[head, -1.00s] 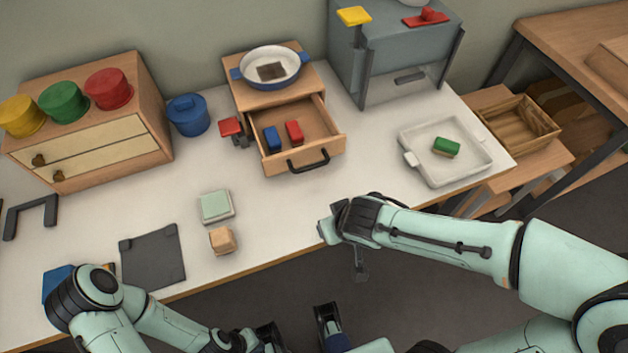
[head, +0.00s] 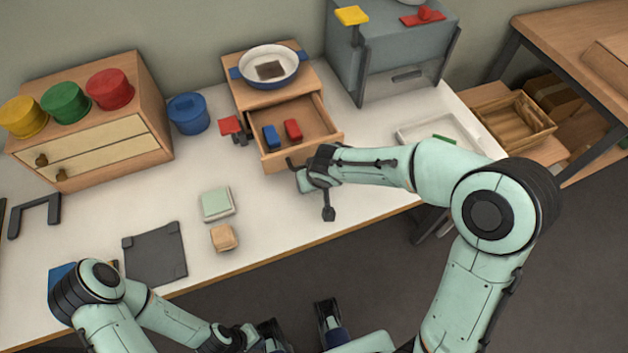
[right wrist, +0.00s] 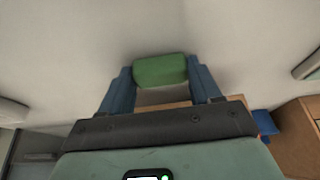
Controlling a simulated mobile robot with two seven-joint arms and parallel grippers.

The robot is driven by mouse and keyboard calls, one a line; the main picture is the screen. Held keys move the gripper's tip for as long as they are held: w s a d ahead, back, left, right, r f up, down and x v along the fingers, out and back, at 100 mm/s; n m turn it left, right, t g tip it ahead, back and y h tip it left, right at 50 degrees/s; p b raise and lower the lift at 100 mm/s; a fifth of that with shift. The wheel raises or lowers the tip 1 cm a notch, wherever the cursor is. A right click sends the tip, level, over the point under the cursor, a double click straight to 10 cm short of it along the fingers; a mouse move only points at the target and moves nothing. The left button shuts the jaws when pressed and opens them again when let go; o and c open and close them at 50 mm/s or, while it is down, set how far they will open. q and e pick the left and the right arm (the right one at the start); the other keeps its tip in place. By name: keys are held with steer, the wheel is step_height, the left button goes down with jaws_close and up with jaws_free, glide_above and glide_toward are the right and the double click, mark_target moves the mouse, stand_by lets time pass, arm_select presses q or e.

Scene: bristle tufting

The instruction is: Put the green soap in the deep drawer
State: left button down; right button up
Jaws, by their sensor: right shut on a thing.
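In the right wrist view the green soap (right wrist: 160,70) is a rounded green block between the two blue fingers of my right gripper (right wrist: 160,75), which is shut on it. In the head view my right wrist is just in front of the open wooden drawer (head: 332,138); the soap and fingertips are hidden there. The drawer holds a blue block (head: 271,138) and a red block (head: 292,130), with bare room beside them. My left gripper (head: 300,328) is at the bottom edge, fingers apart and empty.
A white pan (head: 270,66) sits on the drawer unit. A white tray (head: 408,134) with a green block (head: 444,139), partly behind my right arm, is at the right. A blue pot (head: 188,114), a pale green block (head: 217,204) and a tan block (head: 223,238) stand left of the drawer.

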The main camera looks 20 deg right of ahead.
steer(key=shift+f, duration=0.15)
steer(key=o, duration=1)
steer(key=shift+o, duration=0.2)
